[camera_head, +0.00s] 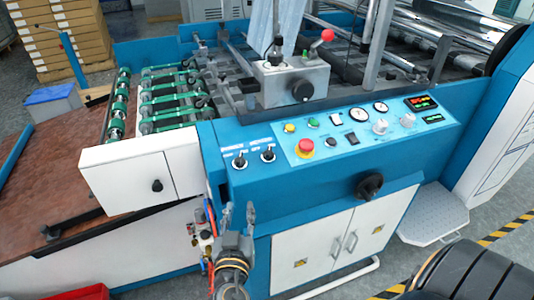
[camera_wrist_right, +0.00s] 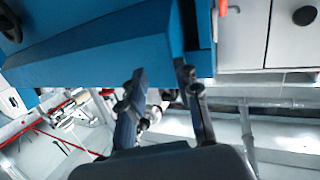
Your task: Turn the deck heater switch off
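Two black toggle switches sit on the left end of the blue machine front in the head view: a left toggle (camera_head: 239,161) and a right toggle (camera_head: 268,154). Their small labels are too blurred to read, so I cannot tell which is the deck heater switch. The lever positions are also too small to tell. My right gripper (camera_head: 239,213) is below the toggles, in front of the machine's lower left corner, fingers pointing up. Its fingers are apart and empty in the right wrist view (camera_wrist_right: 162,82), close to the blue housing (camera_wrist_right: 110,50). My left gripper is not in view.
The sloped control panel (camera_head: 345,130) carries a red emergency button (camera_head: 305,146), gauges and displays. A black knob (camera_head: 370,186) protrudes below it. Thin hoses and fittings (camera_head: 205,232) hang left of my right gripper. White cabinet doors (camera_head: 330,243) stand below.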

